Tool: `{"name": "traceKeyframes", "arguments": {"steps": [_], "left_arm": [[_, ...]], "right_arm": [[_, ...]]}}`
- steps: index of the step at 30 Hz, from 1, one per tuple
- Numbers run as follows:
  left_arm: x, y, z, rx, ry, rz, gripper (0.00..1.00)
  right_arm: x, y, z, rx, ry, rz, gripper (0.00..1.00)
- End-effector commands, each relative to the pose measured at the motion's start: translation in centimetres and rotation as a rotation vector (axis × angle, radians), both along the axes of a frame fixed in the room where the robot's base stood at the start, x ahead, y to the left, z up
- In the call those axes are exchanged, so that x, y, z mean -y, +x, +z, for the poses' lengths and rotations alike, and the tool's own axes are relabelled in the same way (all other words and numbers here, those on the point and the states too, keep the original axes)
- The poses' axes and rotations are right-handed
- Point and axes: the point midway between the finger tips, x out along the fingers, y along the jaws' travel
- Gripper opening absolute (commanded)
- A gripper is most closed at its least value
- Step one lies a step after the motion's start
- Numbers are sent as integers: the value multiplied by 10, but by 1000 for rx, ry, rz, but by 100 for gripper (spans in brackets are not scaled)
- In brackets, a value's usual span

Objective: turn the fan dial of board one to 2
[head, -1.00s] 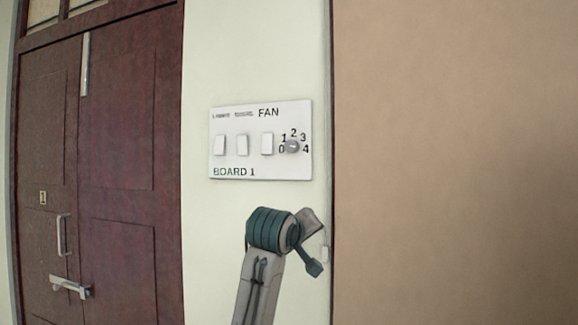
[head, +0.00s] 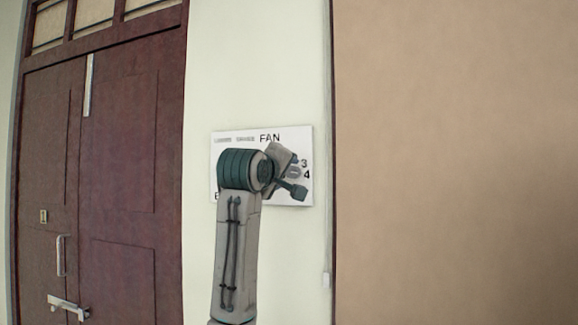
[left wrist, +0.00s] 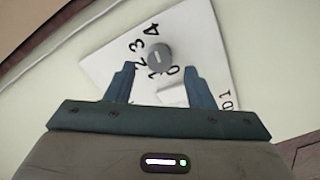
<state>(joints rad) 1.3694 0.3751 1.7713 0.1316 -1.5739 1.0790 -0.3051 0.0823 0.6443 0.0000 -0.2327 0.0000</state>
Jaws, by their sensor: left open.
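Board one (head: 226,175) is a white panel on the pale wall, partly covered by my left arm in the head view. Its fan dial (head: 294,171) is a small round grey knob; numbers 3 and 4 show beside it. In the left wrist view the dial (left wrist: 158,56) carries a light mark, with numbers around it; I cannot tell surely which number the mark points to. My left gripper (head: 297,176) is in front of the board. In the left wrist view its fingers (left wrist: 158,70) are open, with the dial just beyond and between the tips. My right gripper is not in view.
A white rocker switch (left wrist: 172,94) on the board lies close to the fingers in the left wrist view. A dark red door (head: 110,190) with a handle is at the left. A wide tan surface (head: 455,160) fills the right side.

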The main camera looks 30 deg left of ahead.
Motion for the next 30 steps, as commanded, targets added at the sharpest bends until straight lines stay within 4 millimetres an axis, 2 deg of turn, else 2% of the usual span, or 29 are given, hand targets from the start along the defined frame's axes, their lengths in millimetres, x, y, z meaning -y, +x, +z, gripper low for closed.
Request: {"name": "traceKeyframes", "arguments": {"steps": [3, 6, 17, 24, 30], "left_arm": [[-4, 17, 2, -3, -1, -1, 49], [-6, 26, 1, -1, 0, 0, 49], [-7, 31, -1, -1, 1, -1, 49], [-7, 31, -1, -1, 1, -1, 4], [-7, 31, -1, 1, -8, -1, 4]], "right_arm": [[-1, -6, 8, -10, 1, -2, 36], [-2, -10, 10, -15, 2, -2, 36], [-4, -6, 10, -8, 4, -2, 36], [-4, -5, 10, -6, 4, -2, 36], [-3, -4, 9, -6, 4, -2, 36]]}}
